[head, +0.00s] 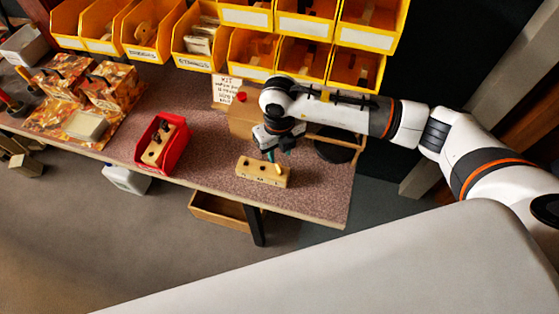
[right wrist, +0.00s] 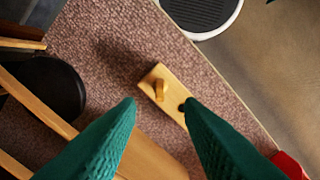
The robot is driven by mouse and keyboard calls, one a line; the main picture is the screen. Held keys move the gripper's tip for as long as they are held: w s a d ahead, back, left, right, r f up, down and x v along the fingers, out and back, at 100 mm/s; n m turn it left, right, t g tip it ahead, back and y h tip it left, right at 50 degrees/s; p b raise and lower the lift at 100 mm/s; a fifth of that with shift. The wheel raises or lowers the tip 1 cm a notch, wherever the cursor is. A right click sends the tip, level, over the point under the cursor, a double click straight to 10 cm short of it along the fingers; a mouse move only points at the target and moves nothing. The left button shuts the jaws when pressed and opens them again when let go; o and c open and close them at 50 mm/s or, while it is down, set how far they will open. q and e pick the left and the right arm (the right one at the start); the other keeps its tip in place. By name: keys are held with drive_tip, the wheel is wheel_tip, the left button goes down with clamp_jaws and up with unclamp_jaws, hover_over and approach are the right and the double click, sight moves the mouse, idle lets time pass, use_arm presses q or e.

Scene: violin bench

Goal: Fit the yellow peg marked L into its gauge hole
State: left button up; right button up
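The wooden gauge block (head: 255,174) lies near the front edge of the bench, with dark marks on its front face. It also shows in the right wrist view (right wrist: 172,104), with a dark hole (right wrist: 182,107) in its top. The yellow peg (head: 279,169) stands at the block's right end and also shows in the right wrist view (right wrist: 158,92). It looks seated in the block, but I cannot tell how deep, nor read its mark. My right gripper (right wrist: 160,103) has its teal fingers apart and empty, above the block and clear of the peg. My left gripper is out of view.
A red bin (head: 175,154) with a wooden block in it stands to the left. A wooden box (head: 241,121) and a black round thing (head: 334,150) are behind. Yellow bins (head: 252,62) hang above the back. Bench between red bin and gauge block is clear.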

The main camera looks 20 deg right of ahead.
sight(280, 165)
wheel_tip(280, 165, up, 5)
drive_tip(key=shift+b, duration=0.3)
drive_tip(key=shift+f, duration=0.1)
idle(0.8)
